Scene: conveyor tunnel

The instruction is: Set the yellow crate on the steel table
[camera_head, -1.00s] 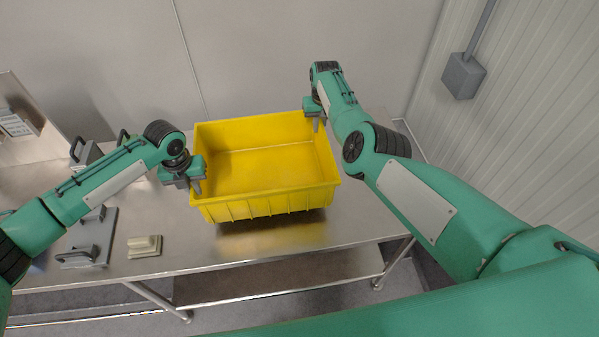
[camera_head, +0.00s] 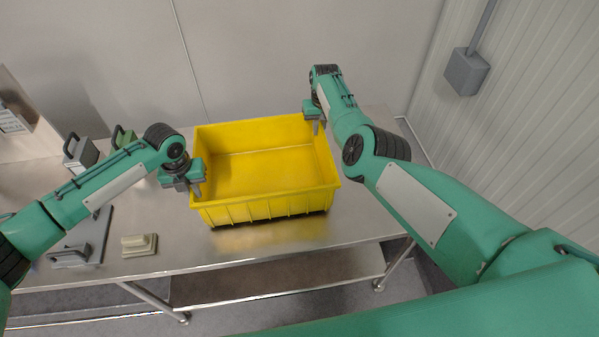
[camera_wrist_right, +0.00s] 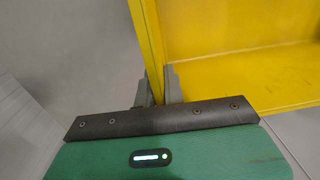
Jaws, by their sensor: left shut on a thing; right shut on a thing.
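The yellow crate (camera_head: 262,211) is upright and empty, over the middle right of the steel table (camera_head: 350,226). A dark band shows under its front edge; I cannot tell whether its base touches the tabletop. My left gripper (camera_head: 196,188) is shut on the crate's left wall near the front corner. My right gripper (camera_head: 317,126) is shut on the right wall toward the back. In the right wrist view the crate's wall (camera_wrist_right: 151,45) runs between the fingers (camera_wrist_right: 160,88). The crate's underside is hidden.
A cream block (camera_head: 139,245) lies on the table left of the crate. A grey handled plate (camera_head: 72,255), a grey handled block (camera_head: 81,150) and a green one (camera_head: 122,136) are further left. A wall box (camera_head: 466,72) hangs at the right. Tabletop right of the crate is clear.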

